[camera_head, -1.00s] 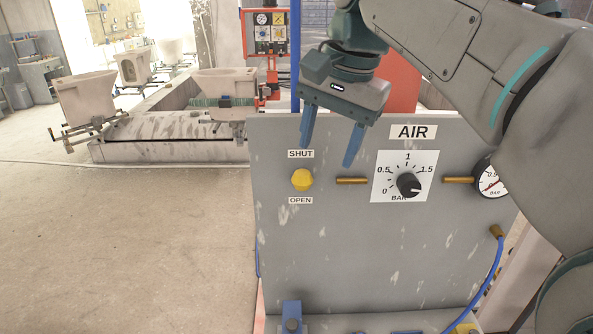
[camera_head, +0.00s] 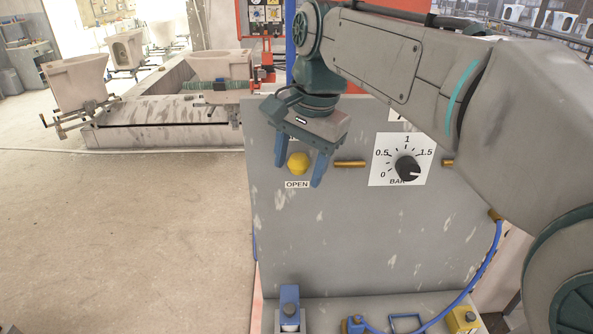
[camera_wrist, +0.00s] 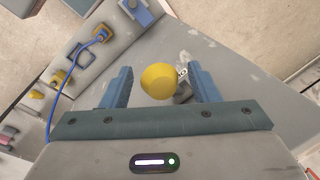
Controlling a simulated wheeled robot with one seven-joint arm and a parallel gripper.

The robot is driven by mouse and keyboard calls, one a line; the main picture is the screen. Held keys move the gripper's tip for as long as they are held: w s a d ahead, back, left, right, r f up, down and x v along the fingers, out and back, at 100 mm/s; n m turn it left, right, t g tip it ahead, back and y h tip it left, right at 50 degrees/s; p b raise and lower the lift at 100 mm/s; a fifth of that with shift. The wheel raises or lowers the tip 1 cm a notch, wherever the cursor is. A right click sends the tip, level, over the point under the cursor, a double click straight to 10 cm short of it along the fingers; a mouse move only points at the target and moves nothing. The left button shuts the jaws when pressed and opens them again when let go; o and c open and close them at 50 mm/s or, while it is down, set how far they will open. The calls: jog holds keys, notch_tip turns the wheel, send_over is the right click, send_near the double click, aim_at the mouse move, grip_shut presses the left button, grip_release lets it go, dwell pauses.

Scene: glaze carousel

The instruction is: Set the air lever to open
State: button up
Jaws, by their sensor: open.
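The air lever shows as a yellow knob (camera_head: 298,163) on the grey panel (camera_head: 340,235), above the label OPEN (camera_head: 297,184). The SHUT label above it is hidden behind my gripper. My gripper (camera_head: 298,172) is open, with its blue fingers pointing down, one on each side of the yellow knob in the head view. In the wrist view the yellow knob (camera_wrist: 159,80) lies between the two open fingers (camera_wrist: 160,88), with a gap on both sides. I cannot tell whether either finger touches it.
A pressure dial (camera_head: 407,169) sits right of the knob, joined by a brass pipe (camera_head: 349,164). A blue hose (camera_head: 470,285) hangs at the panel's right. A blue-topped block (camera_head: 290,305) and a yellow block (camera_head: 463,318) stand below. The floor to the left is clear.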

jog(key=shift+w+a+f, duration=0.1)
jog(key=shift+a+f, duration=0.05)
jog(key=shift+f, duration=0.95)
grip_shut()
